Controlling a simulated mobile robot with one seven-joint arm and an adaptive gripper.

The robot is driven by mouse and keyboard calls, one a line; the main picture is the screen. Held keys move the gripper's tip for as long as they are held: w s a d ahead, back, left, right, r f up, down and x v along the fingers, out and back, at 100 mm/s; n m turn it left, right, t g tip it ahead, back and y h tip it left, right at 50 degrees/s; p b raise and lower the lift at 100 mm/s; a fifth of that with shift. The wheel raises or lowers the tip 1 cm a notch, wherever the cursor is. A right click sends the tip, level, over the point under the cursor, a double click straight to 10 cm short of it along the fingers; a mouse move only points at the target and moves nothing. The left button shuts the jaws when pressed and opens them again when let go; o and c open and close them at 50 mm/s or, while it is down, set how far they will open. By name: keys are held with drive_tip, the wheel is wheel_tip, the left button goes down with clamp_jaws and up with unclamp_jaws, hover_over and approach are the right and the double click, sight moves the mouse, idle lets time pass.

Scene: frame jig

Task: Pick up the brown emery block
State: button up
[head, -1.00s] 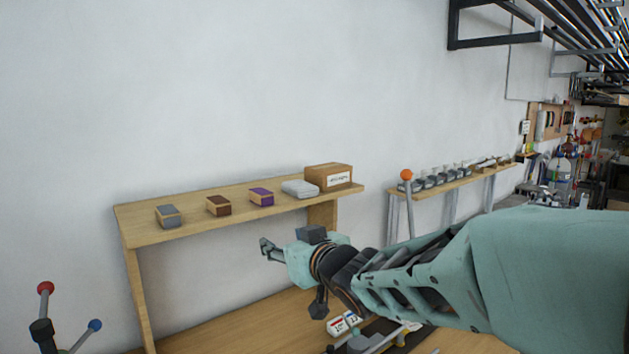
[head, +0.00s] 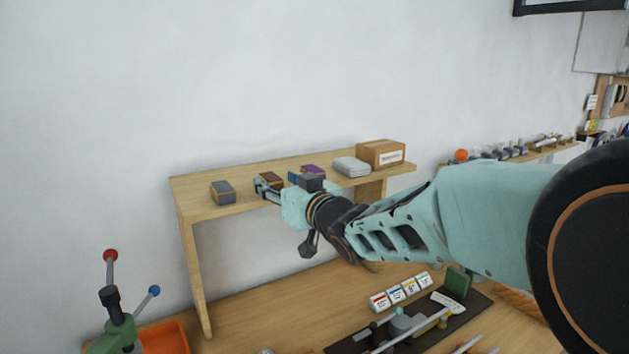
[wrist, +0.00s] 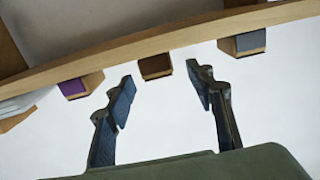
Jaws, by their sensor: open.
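The brown emery block (head: 271,177) sits on the raised wooden shelf (head: 235,170), partly hidden behind my fingers in the head view. In the wrist view the brown block (wrist: 155,66) shows past my fingertips, between the two fingers and nearer the left one. My gripper (head: 264,187) is open and empty at the front edge of the shelf; its spread fingers also show in the wrist view (wrist: 163,80). I cannot tell whether a finger touches the block.
A grey block (head: 223,192) stands left of the brown one. A purple block (head: 314,170), a grey folded cloth (head: 351,166) and a cardboard box (head: 381,154) stand to its right. Below are a bench with labelled cards (head: 400,292) and an orange tray (head: 165,338).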

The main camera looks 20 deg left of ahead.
sight(270, 177)
drive_tip(key=shift+p+x, duration=0.9)
drive_tip(key=shift+x, duration=1.5)
drive_tip(key=shift+f, duration=0.1)
drive_tip(key=c, duration=1.2)
drive_tip(key=shift+c, duration=0.2)
